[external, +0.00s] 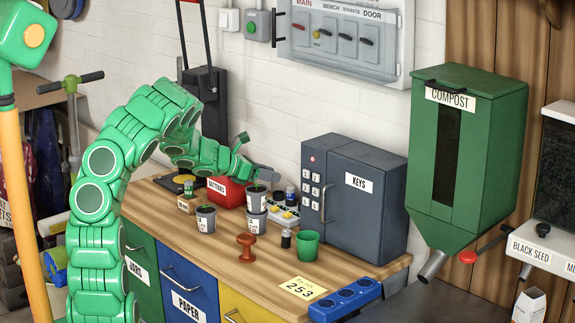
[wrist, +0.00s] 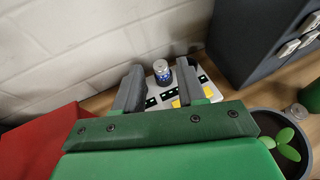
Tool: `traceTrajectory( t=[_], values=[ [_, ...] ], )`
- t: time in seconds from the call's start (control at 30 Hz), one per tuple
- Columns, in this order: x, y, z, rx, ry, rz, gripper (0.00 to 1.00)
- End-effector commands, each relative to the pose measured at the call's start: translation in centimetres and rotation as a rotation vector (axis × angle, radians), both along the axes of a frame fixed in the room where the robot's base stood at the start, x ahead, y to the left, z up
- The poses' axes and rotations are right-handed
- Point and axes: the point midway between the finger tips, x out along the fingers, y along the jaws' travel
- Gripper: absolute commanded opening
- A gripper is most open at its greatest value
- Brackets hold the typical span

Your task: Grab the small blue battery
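In the external view a small blue and white cylinder (external: 290,194), which looks like this battery, stands by the tray (external: 284,217). My gripper (wrist: 159,80) is open. In the wrist view the battery shows between its fingertips, with a gap on both sides. In the external view my gripper (external: 257,161) is above the bench, by the plant pots.
A red batteries box (external: 229,191) stands left of the tray. Stacked pots with a seedling (external: 256,202) stand close in front. A grey key safe (external: 355,198) is on the right. A dark small cylinder (external: 286,239) and a green cup (external: 307,246) stand nearer the front. The wall is behind.

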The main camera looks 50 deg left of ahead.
Motion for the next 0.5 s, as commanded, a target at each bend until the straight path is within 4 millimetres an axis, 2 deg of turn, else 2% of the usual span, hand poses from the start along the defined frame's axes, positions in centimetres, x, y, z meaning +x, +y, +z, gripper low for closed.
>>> traceTrajectory(
  t=[0.03,0.2,0.5],
  values=[
    [0.0,0.0,-1.2,-0.005,0.002,0.001,0.4],
    [0.0,-0.1,-3.2,-0.001,0.0,-0.001,0.4],
    [0.7,-0.3,-4.3,-0.001,-0.002,-0.002,0.4]
  ],
)
